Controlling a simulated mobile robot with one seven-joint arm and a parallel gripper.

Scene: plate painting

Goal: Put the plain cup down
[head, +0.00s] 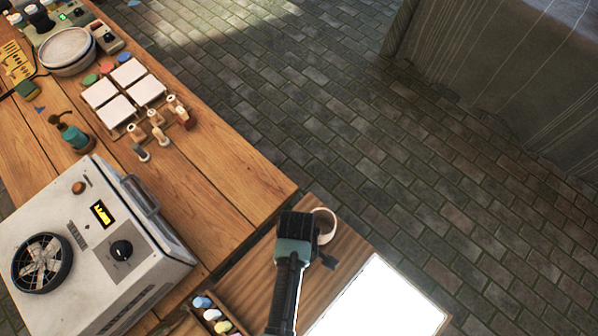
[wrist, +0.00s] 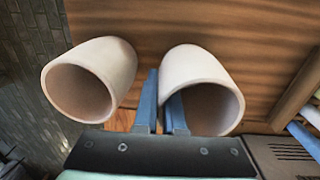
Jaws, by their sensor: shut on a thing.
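Two pale, unmarked cups show side by side in the wrist view, their mouths toward the camera. My gripper (wrist: 163,88) is shut on the near wall of the right cup (wrist: 196,66), with one blue finger inside its mouth and one outside. The left cup (wrist: 108,62) stands just beside the outer finger, with a narrow gap. In the head view my gripper (head: 297,225) is over the far corner of the small wooden table (head: 258,262). One cup (head: 326,222) shows at its right; I cannot tell which one. The gripper hides the other, and whether the held cup touches the wood is unclear.
A bright white panel (head: 385,300) lies right of my arm. A tray of coloured pieces (head: 212,316) is at the left. The kiln-like box (head: 95,250) stands on the long bench, with square tiles (head: 124,92) and small bottles farther back. Brick floor lies beyond the edge.

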